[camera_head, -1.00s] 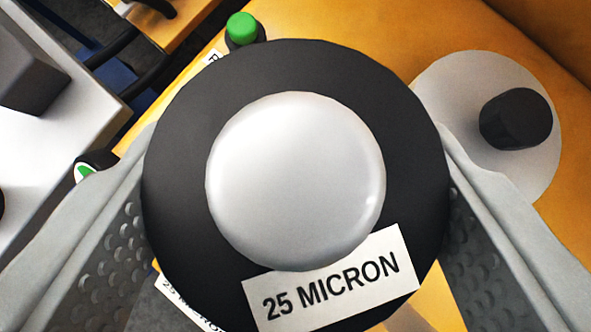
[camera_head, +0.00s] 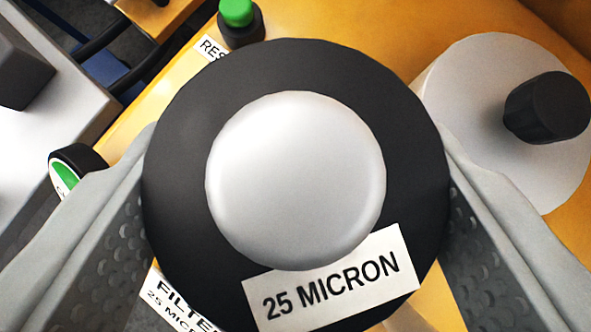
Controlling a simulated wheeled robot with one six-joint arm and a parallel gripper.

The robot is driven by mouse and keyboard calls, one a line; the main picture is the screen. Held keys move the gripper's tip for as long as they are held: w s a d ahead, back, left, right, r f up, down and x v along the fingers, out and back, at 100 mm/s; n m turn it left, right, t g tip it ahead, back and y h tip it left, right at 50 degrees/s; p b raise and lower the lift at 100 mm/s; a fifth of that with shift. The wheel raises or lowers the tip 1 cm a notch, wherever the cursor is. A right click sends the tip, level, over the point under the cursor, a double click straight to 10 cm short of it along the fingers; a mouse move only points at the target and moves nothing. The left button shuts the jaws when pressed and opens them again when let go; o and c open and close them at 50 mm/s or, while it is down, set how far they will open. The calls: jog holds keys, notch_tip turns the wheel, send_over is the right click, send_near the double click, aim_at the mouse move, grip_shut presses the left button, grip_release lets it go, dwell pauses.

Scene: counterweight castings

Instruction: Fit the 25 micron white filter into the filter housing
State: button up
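The 25 micron filter (camera_head: 296,180) fills the middle of the view, seen end-on: a black ring around a white domed centre, with a white "25 MICRON" label at its lower edge. My gripper (camera_head: 296,190) has one finger on each side, both against the black rim, so it is shut on the filter. A partly covered white label (camera_head: 172,302) at lower left reads "FILTE…" and "25 MICR…". The filter housing itself is not visible; the filter hides what lies below it.
A green button (camera_head: 237,12) on a black base stands at the top, beside a label beginning "RES". A light grey disc with a black knob (camera_head: 546,106) lies at right on the yellow surface (camera_head: 440,40). A round green-and-white gauge (camera_head: 72,170) and a grey block are at left.

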jog(key=shift+f, duration=0.15)
jog(key=o, duration=1.1)
jog(key=shift+o, duration=0.2)
jog(key=v, duration=1.7)
jog(key=shift+s, duration=0.15)
jog(key=s+f+t, duration=0.3)
jog(key=s+t, duration=0.5)
jog(key=s, duration=1.7)
jog(key=shift+a+m+h, duration=0.3)
jog(key=shift+a+m, duration=0.1)
